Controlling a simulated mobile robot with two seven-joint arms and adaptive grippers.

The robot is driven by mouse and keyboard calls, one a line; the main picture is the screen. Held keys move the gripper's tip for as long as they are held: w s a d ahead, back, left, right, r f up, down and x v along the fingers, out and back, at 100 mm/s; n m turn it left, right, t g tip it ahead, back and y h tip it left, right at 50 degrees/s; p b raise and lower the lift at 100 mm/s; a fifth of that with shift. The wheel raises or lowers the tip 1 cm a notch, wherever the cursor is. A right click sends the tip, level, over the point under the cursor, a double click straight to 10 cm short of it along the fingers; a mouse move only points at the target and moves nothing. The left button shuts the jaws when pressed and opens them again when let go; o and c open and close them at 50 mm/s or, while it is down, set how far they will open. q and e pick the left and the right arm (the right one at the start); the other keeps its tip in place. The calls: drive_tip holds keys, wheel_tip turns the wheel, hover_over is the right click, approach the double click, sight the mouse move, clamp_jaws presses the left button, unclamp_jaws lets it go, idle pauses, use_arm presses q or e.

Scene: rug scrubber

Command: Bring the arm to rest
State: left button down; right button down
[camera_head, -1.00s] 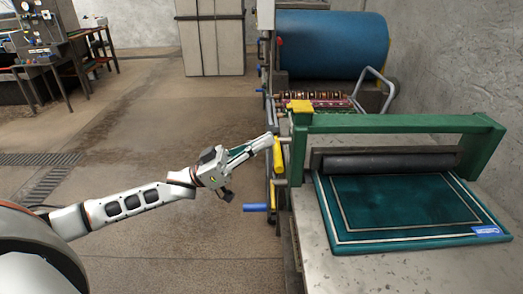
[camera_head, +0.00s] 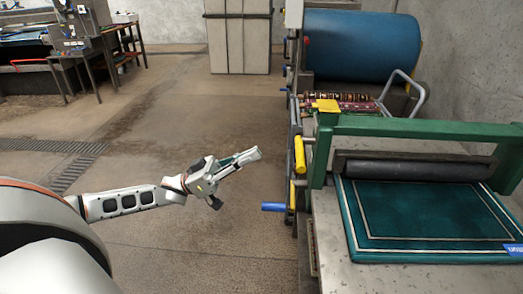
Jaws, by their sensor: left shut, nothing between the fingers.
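My left arm (camera_head: 128,201) comes in from the left and reaches over the floor. My left gripper (camera_head: 252,154) is shut and empty. It points right, toward the rug machine, and stands apart from the yellow handle (camera_head: 299,155) on the machine's side. My right gripper is out of view.
The machine's table (camera_head: 345,278) bears a teal rug (camera_head: 425,215) under a dark roller (camera_head: 410,169) and green frame (camera_head: 420,128). A blue handle (camera_head: 273,207) juts toward the arm. A blue drum (camera_head: 360,50) stands behind. The floor (camera_head: 200,255) near the arm is clear.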

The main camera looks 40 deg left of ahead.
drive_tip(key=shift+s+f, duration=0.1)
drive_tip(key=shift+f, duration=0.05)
